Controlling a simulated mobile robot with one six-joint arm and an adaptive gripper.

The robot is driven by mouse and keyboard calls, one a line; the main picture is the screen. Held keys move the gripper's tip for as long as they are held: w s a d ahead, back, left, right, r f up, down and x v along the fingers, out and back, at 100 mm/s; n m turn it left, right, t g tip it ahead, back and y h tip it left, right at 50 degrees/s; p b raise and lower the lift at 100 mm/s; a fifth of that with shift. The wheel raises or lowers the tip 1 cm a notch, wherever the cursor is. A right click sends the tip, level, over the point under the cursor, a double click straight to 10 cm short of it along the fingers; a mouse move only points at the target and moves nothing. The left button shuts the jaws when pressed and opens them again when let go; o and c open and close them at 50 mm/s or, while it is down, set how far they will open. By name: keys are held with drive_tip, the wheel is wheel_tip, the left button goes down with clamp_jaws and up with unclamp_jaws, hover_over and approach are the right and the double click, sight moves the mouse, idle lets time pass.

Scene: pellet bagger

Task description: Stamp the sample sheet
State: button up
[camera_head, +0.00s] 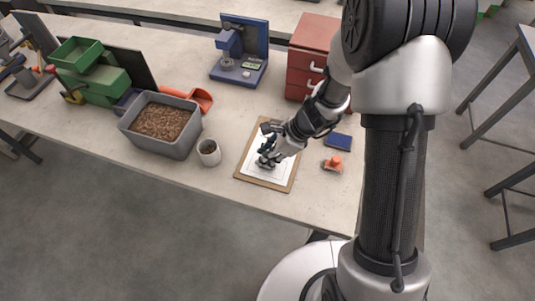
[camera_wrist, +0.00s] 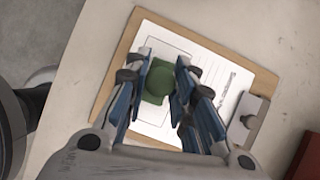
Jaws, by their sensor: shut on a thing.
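The sample sheet (camera_head: 283,171) is white and lies on a brown clipboard (camera_head: 264,184) near the front edge of the bench. In the wrist view the sheet (camera_wrist: 213,72) shows a printed box outline and some lines of text. My gripper (camera_head: 268,157) is over the sheet, pointing down. In the wrist view its blue fingers are shut on a green stamp (camera_wrist: 157,84), which sits over the boxed part of the sheet. I cannot tell whether the stamp's underside touches the paper. A blue ink pad (camera_head: 338,141) lies right of the clipboard.
An orange stamp (camera_head: 333,163) stands right of the clipboard. A white cup (camera_head: 209,152) and a grey bin (camera_head: 183,145) of brown pellets are to the left. A blue device (camera_head: 240,50) and a red drawer unit (camera_head: 304,65) stand behind. The clipboard's metal clip (camera_wrist: 248,112) is at one end.

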drive_tip(key=shift+f+b, duration=0.45)
drive_tip(key=shift+f, duration=0.05)
idle(1.2)
drive_tip(key=shift+r, duration=0.15)
drive_tip(key=shift+r+p, duration=3.05)
drive_tip(key=shift+r, duration=0.35)
